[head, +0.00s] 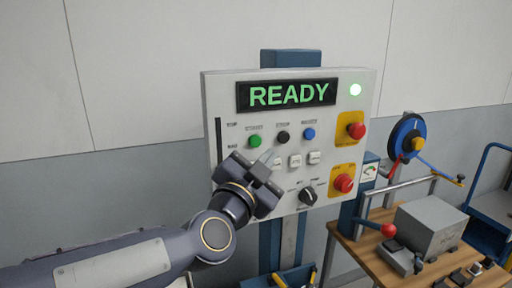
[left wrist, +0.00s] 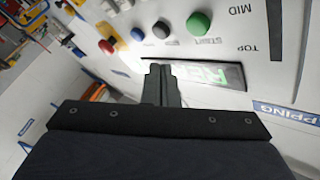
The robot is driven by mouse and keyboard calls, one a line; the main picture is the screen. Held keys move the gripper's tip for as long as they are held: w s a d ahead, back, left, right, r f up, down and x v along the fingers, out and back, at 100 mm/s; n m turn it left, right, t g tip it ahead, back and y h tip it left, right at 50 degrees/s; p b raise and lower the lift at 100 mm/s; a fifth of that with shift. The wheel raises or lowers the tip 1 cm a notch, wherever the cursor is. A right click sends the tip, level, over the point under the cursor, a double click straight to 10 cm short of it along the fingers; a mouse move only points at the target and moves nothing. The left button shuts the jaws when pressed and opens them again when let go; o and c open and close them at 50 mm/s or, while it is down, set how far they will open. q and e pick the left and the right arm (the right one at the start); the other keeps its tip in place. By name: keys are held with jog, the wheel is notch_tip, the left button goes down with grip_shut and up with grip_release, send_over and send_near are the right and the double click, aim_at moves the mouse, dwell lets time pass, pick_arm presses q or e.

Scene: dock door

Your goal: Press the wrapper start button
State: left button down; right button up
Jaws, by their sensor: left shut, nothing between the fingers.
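The control panel (head: 225,100) stands upright on a blue post, with a lit green READY display (head: 288,94). The green button (head: 254,141) is at the left of a row with a black button (head: 283,137) and a blue button (head: 308,133). In the left wrist view the green button (left wrist: 199,23) has a label below it that seems to read START. My left gripper (head: 270,157) is shut and empty, its tips just below and right of the green button in the picture. In the left wrist view its fingers (left wrist: 161,80) point toward the panel; contact is not visible. My right gripper is out of view.
Two red buttons (head: 356,130) (head: 343,183) on yellow plates sit at the panel's right, near a black knob (head: 308,195) and white buttons (head: 295,160). A wooden bench (head: 380,262) with a grey box (head: 430,228) stands right of the panel.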

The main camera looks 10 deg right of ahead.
aim_at(261, 140)
pick_arm(q)
jog(key=shift+w+a+b, duration=0.2)
jog(key=shift+w+a, duration=0.05)
jog(key=shift+w, duration=0.95)
jog(key=shift+w+a+b, duration=0.15)
jog(key=shift+w+a, duration=0.1)
jog(key=shift+w, duration=0.9)
jog(key=shift+w, duration=0.1)
jog(key=shift+w, duration=0.3)
jog(key=shift+w+a, duration=0.2)
jog(key=shift+w, duration=0.3)
dwell(0.8)
jog(key=shift+s+d, duration=0.1)
jog(key=shift+s, duration=0.05)
jog(key=shift+s+d, duration=0.1)
jog(key=shift+s, duration=0.65)
